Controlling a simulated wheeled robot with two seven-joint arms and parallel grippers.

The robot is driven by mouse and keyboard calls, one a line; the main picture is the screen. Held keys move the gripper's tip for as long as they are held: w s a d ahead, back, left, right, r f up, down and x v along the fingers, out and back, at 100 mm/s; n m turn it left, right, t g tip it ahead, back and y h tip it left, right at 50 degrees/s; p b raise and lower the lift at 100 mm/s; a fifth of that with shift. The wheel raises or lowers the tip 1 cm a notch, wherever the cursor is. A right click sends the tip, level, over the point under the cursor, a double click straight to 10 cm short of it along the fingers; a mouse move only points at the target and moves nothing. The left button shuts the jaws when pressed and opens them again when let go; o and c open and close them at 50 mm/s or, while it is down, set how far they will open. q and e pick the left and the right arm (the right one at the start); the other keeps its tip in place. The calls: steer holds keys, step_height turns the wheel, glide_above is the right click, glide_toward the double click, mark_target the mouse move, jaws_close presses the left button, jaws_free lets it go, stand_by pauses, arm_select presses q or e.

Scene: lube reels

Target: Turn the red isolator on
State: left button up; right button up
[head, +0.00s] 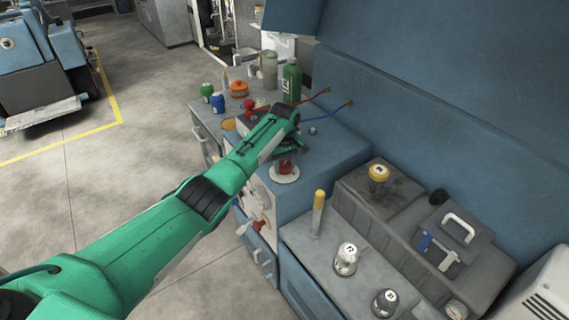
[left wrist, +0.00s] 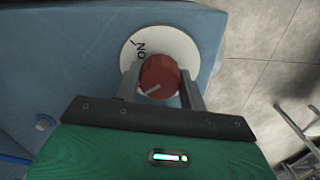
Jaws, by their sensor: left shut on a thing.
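The red isolator is a round red knob (left wrist: 160,74) on a white disc (left wrist: 185,43) fixed to a blue cabinet. The disc carries the word ON and a dark tick at the knob's upper left in the left wrist view. A white line on the knob runs toward the lower left in that view, away from the ON mark. In the head view the red knob (head: 285,168) shows just below my left gripper (head: 287,152). In the left wrist view my left gripper (left wrist: 160,88) has one finger on each side of the knob and is shut on it.
A red valve handle (head: 258,225) sits on the cabinet front. A green bottle (head: 291,82) and several small containers stand at the back. Labelled pots and a yellow-topped stick (head: 318,205) stand at right.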

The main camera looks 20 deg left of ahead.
arm_select(q)
steer(key=m+p, duration=0.1)
steer(key=m, duration=0.2)
steer(key=shift+r+m, duration=0.15)
steer(key=shift+m, duration=0.15)
steer(key=m+p, duration=0.1)
steer(key=m, duration=0.3)
steer(key=shift+m+p, duration=0.3)
steer(key=m, duration=0.4)
steer(key=shift+w+m+p, duration=0.1)
steer(key=shift+m+p, duration=0.2)
steer(key=shift+m, duration=1.7)
steer(key=o, duration=1)
